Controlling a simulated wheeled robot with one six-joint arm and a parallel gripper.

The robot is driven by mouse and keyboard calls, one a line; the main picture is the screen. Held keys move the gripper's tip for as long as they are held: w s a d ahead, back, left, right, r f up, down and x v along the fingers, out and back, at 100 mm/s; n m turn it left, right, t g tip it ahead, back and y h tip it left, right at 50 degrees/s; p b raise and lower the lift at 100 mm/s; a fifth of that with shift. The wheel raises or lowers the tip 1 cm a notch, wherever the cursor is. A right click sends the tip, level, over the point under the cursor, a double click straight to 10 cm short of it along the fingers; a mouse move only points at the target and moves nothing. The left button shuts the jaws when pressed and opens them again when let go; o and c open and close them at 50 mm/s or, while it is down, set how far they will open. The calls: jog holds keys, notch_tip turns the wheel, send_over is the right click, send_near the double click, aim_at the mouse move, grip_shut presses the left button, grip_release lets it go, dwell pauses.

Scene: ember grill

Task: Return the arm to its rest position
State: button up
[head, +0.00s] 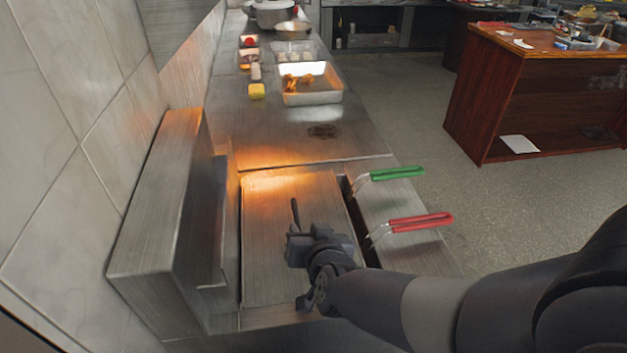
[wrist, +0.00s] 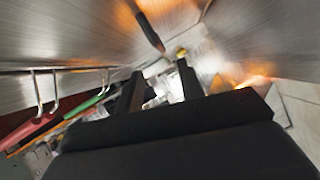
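My arm reaches in from the lower right in the head view. My gripper (head: 296,246) is over the flat metal cover (head: 270,285) of the fryer unit. In the wrist view the two dark fingers of my gripper (wrist: 160,84) stand apart, with no object visible between them. A slim dark handle (head: 296,213) shows just beyond my gripper, and also in the wrist view (wrist: 150,32), apart from the fingers. I cannot tell how far the gripper is above the cover.
Baskets with a green handle (head: 397,173) and a red handle (head: 420,222) sit right of the cover. A metal backsplash box (head: 150,225) stands at left. A tray (head: 313,97) with food and a yellow item (head: 257,91) lie farther back. Open floor (head: 420,120) is at right.

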aim_at(296, 213)
jog(key=shift+w, duration=0.1)
jog(key=b+x, duration=0.1)
jog(key=x, duration=0.9)
jog(key=shift+w+f+b, duration=0.1)
jog(key=shift+w+b, duration=0.1)
jog(key=shift+b, duration=0.1)
jog(key=shift+w+a, duration=0.15)
jog(key=shift+r+p, duration=0.25)
jog(key=shift+p, duration=0.05)
